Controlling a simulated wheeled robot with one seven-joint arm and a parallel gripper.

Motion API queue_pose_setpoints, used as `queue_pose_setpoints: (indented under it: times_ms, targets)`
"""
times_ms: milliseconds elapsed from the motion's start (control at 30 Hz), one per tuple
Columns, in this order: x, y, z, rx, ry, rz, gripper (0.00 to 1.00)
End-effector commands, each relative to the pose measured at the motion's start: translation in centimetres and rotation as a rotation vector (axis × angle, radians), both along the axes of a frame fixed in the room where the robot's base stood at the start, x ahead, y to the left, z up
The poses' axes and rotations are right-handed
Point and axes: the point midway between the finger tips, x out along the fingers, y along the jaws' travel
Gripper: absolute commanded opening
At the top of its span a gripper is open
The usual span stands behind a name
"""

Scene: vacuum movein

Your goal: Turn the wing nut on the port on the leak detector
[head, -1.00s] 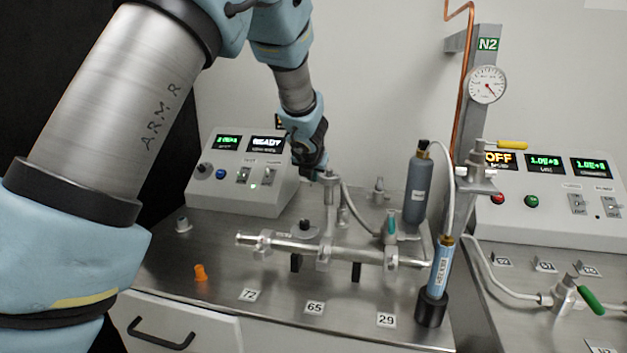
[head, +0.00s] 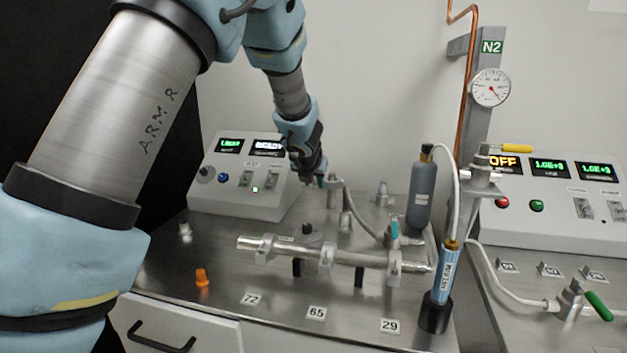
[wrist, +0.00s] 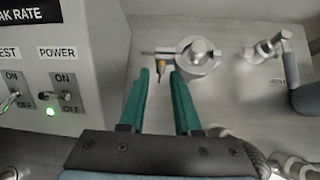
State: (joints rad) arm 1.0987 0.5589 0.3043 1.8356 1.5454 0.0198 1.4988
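The port (wrist: 199,56) on the leak detector is a round metal fitting with a clamp ring, at the upper middle of the wrist view. A clamp screw sticks out to its left, and a small brass-coloured wing nut (wrist: 160,66) sits on it. My gripper (wrist: 161,73) has two green fingers, open, with their tips on either side of the wing nut. I cannot tell whether either tip touches it. In the head view my gripper (head: 318,181) is just left of the port (head: 335,189); the wing nut cannot be made out there.
The leak detector's panel (wrist: 50,85), with switches, stands close left of my gripper. A horizontal metal manifold (head: 300,250), a grey bottle (head: 421,190) and a blue cylinder (head: 443,272) stand in front and to the right. An orange cap (head: 202,278) lies at the front left.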

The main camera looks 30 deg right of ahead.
Motion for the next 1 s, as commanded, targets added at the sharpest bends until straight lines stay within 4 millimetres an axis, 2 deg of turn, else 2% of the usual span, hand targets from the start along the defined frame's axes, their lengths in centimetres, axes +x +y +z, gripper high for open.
queue_pose_setpoints:
  times_ms: [67, 667, 833, 1000]
  targets:
    - [0.0, 0.0, 0.1, -0.002, -0.001, -0.001, 0.42]
    - [-0.1, -0.4, 0.6, 0.005, -0.015, -0.005, 0.42]
    - [-0.5, -0.7, 0.7, 0.092, -0.096, -0.009, 0.42]
    - [-0.9, -1.1, 0.4, 0.256, -0.246, -0.011, 0.42]
